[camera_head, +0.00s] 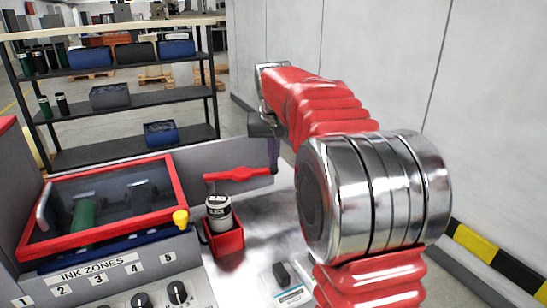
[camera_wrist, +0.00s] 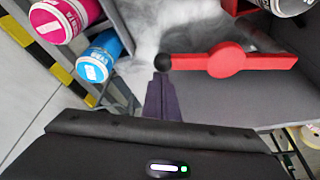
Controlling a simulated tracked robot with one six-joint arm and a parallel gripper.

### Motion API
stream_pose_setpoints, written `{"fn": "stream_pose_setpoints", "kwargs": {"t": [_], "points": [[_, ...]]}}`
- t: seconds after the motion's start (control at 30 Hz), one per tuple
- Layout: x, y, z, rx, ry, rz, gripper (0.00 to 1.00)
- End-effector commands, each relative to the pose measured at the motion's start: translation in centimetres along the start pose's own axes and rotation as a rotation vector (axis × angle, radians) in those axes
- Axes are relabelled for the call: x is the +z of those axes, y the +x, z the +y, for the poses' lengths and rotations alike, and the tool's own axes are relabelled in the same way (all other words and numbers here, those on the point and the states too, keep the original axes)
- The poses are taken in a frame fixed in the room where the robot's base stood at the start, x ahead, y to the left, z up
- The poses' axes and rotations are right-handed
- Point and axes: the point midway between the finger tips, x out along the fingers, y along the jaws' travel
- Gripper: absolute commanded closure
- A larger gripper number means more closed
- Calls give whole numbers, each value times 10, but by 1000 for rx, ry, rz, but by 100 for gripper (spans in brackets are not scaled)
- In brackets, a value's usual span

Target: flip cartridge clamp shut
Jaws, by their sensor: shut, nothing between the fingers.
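The cartridge clamp (camera_head: 238,174) is a red lever with a round hub, lying level against the grey panel behind the black ink cartridge (camera_head: 218,213). The cartridge stands upright in a red holder (camera_head: 226,240). In the wrist view the clamp (camera_wrist: 225,60) ends at its left in a black ball knob (camera_wrist: 163,62). My gripper (camera_wrist: 161,80) is shut and empty, its dark purple fingers with their tips right at the knob; I cannot tell whether they touch. In the head view my gripper (camera_head: 273,153) shows beside the lever's right end, partly hidden by my arm.
Magenta (camera_wrist: 64,18) and cyan (camera_wrist: 102,60) cartridges lie left of my gripper in the wrist view. A red-framed window (camera_head: 110,205) and an ink-zone panel with knobs (camera_head: 120,270) are left of the holder. A shelf rack (camera_head: 130,100) stands behind. A wall is at right.

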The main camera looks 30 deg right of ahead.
Motion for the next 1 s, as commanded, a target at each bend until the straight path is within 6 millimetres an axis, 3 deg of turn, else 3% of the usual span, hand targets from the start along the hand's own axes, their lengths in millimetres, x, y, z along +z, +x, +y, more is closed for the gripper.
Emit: {"fn": "stream_pose_setpoints", "kwargs": {"t": [0.47, 1.0], "points": [[27, -11, 6, 54, 145, 1, 100], [97, -36, 0, 193, 521, 2, 100]]}}
